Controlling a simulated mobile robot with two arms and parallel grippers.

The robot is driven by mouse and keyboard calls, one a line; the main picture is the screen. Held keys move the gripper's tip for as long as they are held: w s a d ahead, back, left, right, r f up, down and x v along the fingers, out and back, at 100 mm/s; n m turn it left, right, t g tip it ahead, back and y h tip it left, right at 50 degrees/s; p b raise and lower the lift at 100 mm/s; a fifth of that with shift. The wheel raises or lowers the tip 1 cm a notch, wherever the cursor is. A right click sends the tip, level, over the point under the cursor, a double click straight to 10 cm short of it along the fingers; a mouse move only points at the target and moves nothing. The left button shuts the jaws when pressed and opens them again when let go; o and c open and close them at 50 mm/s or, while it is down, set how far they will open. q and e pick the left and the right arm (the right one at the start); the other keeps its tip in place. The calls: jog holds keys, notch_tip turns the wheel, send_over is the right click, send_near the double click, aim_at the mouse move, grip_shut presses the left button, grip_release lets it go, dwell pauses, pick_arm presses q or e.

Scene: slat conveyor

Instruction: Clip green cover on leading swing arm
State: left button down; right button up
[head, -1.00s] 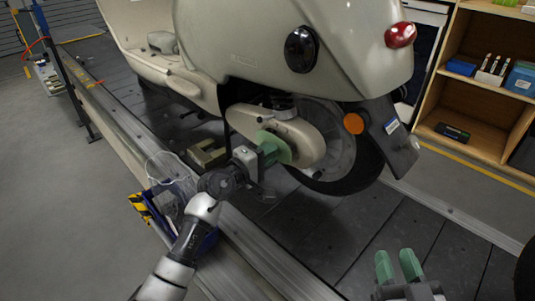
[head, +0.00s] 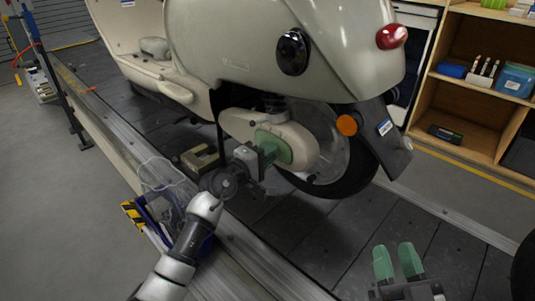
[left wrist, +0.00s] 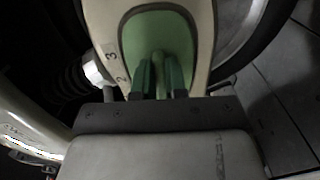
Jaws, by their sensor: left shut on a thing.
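The green cover (head: 281,148) lies against the side of the cream swing arm (head: 303,140) of the scooter. In the left wrist view the cover (left wrist: 157,32) sits inside the outline of the swing arm (left wrist: 203,20), with the marks 3 and 2 beside it. My left gripper (head: 266,152) is shut on the cover's raised middle part; its green fingers (left wrist: 160,78) show close up. Whether the cover is clipped in, I cannot tell. My right gripper (head: 398,262) is open and empty above the slats at the lower right.
The scooter (head: 250,50) stands on the dark slat conveyor (head: 300,215), its rear wheel (head: 345,165) right of the swing arm. A blue bin (head: 160,220) with clear wrapping hangs at the conveyor's near edge. A wooden shelf (head: 470,115) stands at the right.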

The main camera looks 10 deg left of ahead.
dwell(0.4)
pick_arm(q)
jog(key=shift+w+d, duration=0.1)
jog(key=c, duration=1.1)
grip_release()
